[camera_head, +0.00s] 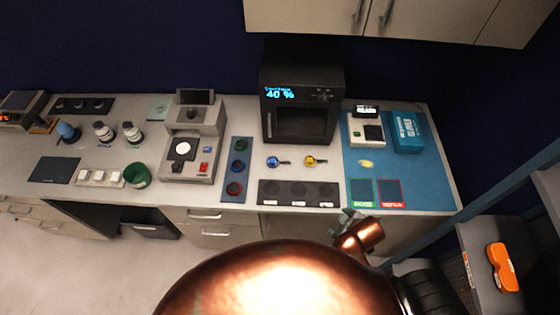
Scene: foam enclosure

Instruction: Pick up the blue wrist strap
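A small round blue item with a dark tail (272,161), which looks like the blue wrist strap, lies on the pale worktop in front of the black oven-like machine. A similar yellow item (310,160) lies just right of it. A copper part of my arm fills the bottom middle. A small grey-green end piece (350,219), probably my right gripper, shows beyond it at the counter's front edge. It is well to the right and front of the blue item and apart from it. Its fingers are too small and covered to read. My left gripper is not in view.
The black machine (301,100) stands behind the blue item. A dark three-place tray (299,194) lies in front, and a strip with coloured discs (237,170) lies left. A blue mat (420,185) bears devices at right. An orange item (502,267) is on the lower-right shelf.

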